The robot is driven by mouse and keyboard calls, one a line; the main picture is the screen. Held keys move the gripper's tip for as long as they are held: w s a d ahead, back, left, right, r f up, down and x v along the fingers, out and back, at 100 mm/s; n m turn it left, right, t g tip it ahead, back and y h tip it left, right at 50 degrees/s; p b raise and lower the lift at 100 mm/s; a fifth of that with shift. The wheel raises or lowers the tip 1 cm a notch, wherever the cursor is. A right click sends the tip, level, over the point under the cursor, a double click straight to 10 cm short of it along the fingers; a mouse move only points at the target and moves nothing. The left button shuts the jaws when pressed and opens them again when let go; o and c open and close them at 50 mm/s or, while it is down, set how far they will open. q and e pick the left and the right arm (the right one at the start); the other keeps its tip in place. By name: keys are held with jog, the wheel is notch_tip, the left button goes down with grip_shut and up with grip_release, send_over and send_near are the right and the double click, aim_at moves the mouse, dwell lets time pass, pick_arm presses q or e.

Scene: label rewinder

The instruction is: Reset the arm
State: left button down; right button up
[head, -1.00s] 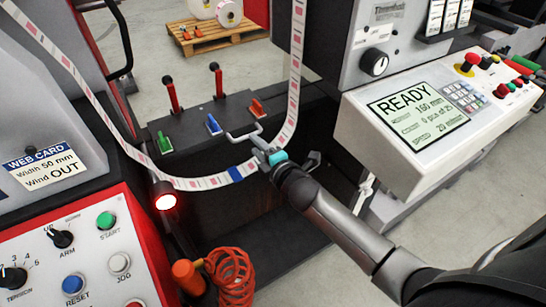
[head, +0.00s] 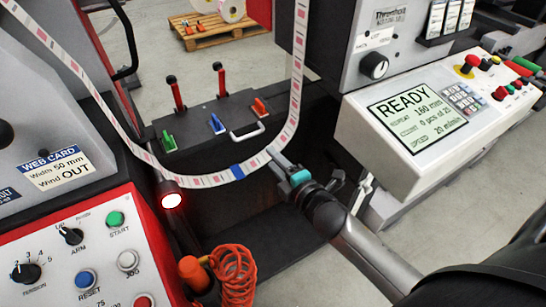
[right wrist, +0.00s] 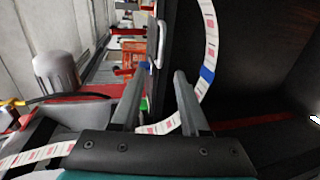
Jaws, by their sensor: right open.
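The red-and-white control panel (head: 52,250) at lower left carries a black ARM knob (head: 71,235), a blue RESET button (head: 86,279) and a green START button (head: 115,219). My right gripper (head: 273,155) is open, beside the hanging label web (head: 205,181) and just right of its blue mark (head: 238,171). In the right wrist view its two fingers (right wrist: 157,95) stand apart with the web (right wrist: 158,127) passing behind them; I see nothing held. I cannot tell whether a finger touches the web. My left gripper is not in view.
A black block (head: 205,130) bears red, green, blue and orange levers and a white handle (head: 248,134). A red lamp (head: 172,201) glows near the panel. An orange coiled hose (head: 233,272) stands below. A console (head: 430,120) reading READY is at right.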

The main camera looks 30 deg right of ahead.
jog(key=s+d+f+m+g+h, duration=0.1)
jog(key=s+f+m+g, duration=0.15)
jog(key=f, duration=0.55)
jog(key=s+d+f+m+g, duration=0.1)
jog(key=s+f+m+g, duration=0.15)
jog(key=f, duration=0.55)
jog(key=s+f+m+g, duration=0.4)
jog(key=s+f, duration=0.7)
jog(key=s, duration=0.4)
jog(key=s+f+m+g, duration=0.4)
jog(key=s+f+m, duration=0.3)
jog(key=s+f, duration=0.4)
jog(key=s, duration=0.4)
jog(key=shift+s+a+f+m+g, duration=0.3)
jog(key=shift+s+a+f, duration=0.05)
jog(key=shift+a+f, duration=0.05)
